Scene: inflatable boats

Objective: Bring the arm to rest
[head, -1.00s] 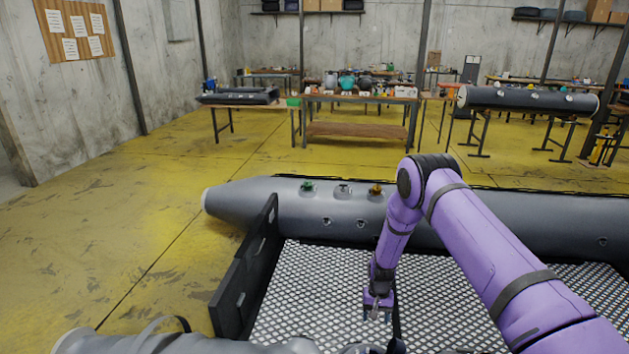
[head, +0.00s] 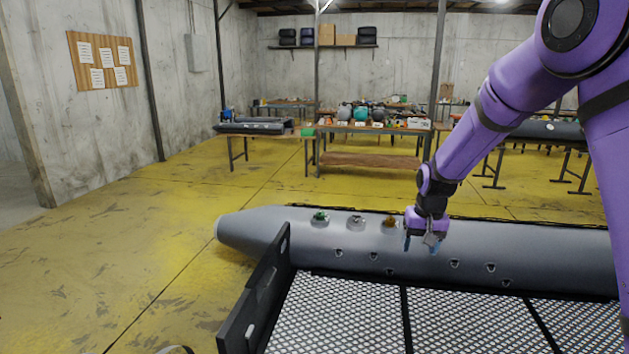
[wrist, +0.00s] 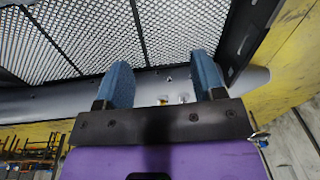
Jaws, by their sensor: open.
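My purple arm (head: 500,105) reaches in from the right in the head view, with its elbow high at the upper right. My gripper (head: 422,243) hangs in front of the boat's far grey tube (head: 330,240), to the right of the fittings on it. In the wrist view the two blue fingers of my gripper (wrist: 160,88) stand apart with nothing between them. The tube (wrist: 40,103) and its fittings show beyond the fingers.
The boat's meshed floor (head: 340,310) and dark transom board (head: 258,295) lie in front. Green (head: 320,216) and orange (head: 390,221) fittings sit on the tube. Cluttered workbenches (head: 370,129) stand at the back. The yellow floor (head: 130,230) at left is clear.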

